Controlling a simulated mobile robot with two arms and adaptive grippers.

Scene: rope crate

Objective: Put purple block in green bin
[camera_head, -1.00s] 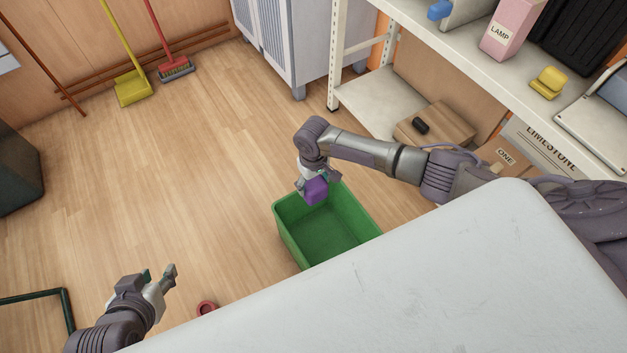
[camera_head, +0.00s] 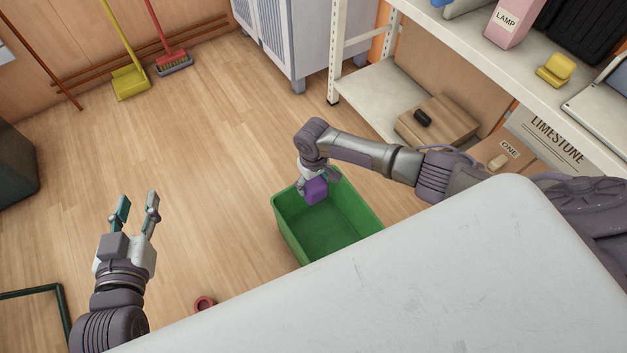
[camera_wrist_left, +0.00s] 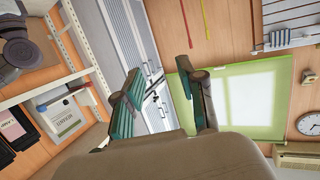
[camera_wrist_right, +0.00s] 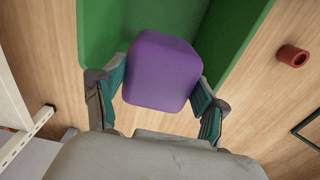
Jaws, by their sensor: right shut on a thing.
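The purple block (camera_head: 316,190) is held in my right gripper (camera_head: 314,184), over the far left part of the green bin (camera_head: 291,236). In the right wrist view the purple block (camera_wrist_right: 162,71) sits between the two fingers of my right gripper (camera_wrist_right: 160,95), with the green bin (camera_wrist_right: 100,30) behind it. How high the block is above the bin floor is hard to tell. The near side of the bin is partly hidden by the white surface. My left gripper (camera_head: 137,207) is open and empty, with its fingers apart; its fingers also show in the left wrist view (camera_wrist_left: 167,98).
A white surface (camera_head: 430,270) fills the front right. A shelf unit (camera_head: 375,95) with boxes stands at the right. A red ring-like object (camera_head: 204,304) lies on the floor.

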